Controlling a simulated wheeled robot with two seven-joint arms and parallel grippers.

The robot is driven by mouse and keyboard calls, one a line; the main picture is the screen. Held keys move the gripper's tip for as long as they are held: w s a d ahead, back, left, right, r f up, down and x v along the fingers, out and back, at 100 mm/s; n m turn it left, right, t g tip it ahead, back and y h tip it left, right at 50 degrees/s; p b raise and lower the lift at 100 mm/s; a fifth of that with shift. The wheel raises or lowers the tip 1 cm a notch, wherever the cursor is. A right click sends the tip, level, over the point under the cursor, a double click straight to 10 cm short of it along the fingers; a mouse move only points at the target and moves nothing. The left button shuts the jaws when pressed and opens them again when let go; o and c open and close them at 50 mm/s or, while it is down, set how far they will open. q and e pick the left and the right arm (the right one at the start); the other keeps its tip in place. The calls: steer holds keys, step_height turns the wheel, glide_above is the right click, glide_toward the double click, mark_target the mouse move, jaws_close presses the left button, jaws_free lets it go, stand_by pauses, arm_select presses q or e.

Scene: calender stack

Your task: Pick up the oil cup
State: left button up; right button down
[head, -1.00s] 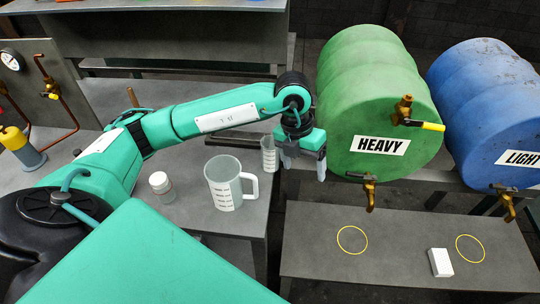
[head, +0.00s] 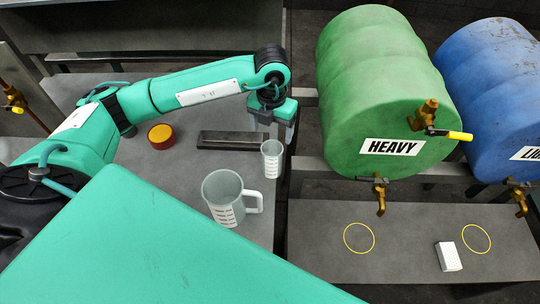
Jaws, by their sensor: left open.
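A small clear graduated cup (head: 271,160) stands upright near the right edge of the grey table. A larger clear graduated jug (head: 226,198) with a handle stands in front of it, to its left. Which of the two is called the oil cup cannot be told from the picture. My left gripper (head: 276,122) is open and empty, pointing down, just behind or above the small cup. Its fingers overlap the cup's rim region only closely, and contact cannot be told. My right gripper is out of view.
A green HEAVY drum (head: 381,80) and a blue drum (head: 493,70), both with brass taps, stand to the right. A lower shelf (head: 400,225) bears two yellow rings and a white block (head: 448,256). A dark bar (head: 226,140) and a red-orange round container (head: 160,136) are on the table.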

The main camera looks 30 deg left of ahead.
mark_target(272, 152)
arm_select(q)
step_height(272, 152, down, 5)
steer(key=shift+r+p, duration=0.1)
steer(key=shift+p, duration=0.45)
steer(key=shift+s+d+f+p, duration=0.15)
steer(key=shift+f+p, duration=0.65)
steer(key=shift+p, duration=0.15)
step_height(272, 152, down, 3)
steer(key=shift+f+p, duration=0.1)
steer(key=shift+p, duration=0.55)
steer(key=shift+f, duration=0.25)
steer(key=shift+c, duration=1)
steer(key=c, duration=0.9)
steer(key=shift+o, duration=0.2)
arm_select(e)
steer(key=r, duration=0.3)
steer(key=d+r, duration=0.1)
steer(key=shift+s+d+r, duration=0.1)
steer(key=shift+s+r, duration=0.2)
arm_select(q)
steer(key=shift+r, duration=0.1)
